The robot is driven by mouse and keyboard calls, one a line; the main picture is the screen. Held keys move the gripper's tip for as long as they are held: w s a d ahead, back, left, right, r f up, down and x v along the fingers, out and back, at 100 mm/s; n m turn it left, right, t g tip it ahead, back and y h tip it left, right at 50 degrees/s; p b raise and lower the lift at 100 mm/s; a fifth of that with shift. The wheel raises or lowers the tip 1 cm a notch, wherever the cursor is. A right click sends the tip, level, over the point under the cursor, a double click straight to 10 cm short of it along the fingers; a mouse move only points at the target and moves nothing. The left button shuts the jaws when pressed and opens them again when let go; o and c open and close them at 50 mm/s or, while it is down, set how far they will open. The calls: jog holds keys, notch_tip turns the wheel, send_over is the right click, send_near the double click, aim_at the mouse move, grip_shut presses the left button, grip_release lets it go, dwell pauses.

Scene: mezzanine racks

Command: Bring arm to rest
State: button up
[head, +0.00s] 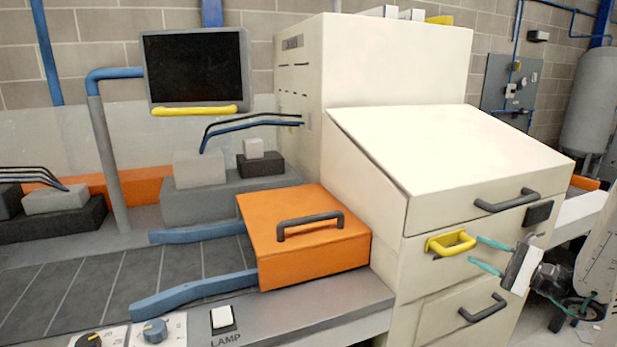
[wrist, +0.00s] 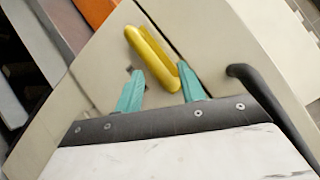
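My gripper (head: 475,252) is at the right in the head view, in front of the cream cabinet (head: 400,262). Its two teal fingers are spread apart with nothing held between them. The fingertips point at a yellow handle (head: 451,243) on the cabinet's front and look a little short of it. In the wrist view, the yellow handle (wrist: 152,58) lies just ahead of the fingers (wrist: 160,70), its lower end between them in the picture. I cannot tell the exact gap. My arm comes in from the right edge.
Dark handles (head: 506,201) sit above and below the yellow one on the cabinet front. An orange lidded box (head: 318,262) stands left of the cabinet, behind a grey ledge with knobs and a lamp switch (head: 222,318). A monitor (head: 195,68) hangs behind. Some floor shows at right.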

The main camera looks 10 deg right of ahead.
jog(key=s+a+r+n+g, duration=0.1)
jog(key=s+a+n+g, duration=0.1)
jog(key=s+a+g, duration=0.3)
jog(key=s+a+r+n+g+h, duration=0.1)
jog(key=s+a+n+g, duration=0.1)
jog(key=a+g, duration=0.35)
jog(key=s+a+r+n+g, duration=0.1)
jog(key=s+a+n+g, duration=0.2)
jog(key=a, duration=0.5)
jog(key=s+a+r+n+h, duration=0.3)
jog(key=s+n+h, duration=0.1)
jog(key=s+h, duration=0.2)
jog(key=s+a+r+n+h, duration=0.4)
jog(key=s+h, duration=0.1)
jog(key=s, duration=0.3)
jog(key=shift+s+h, duration=0.3)
jog(key=shift+h, duration=0.1)
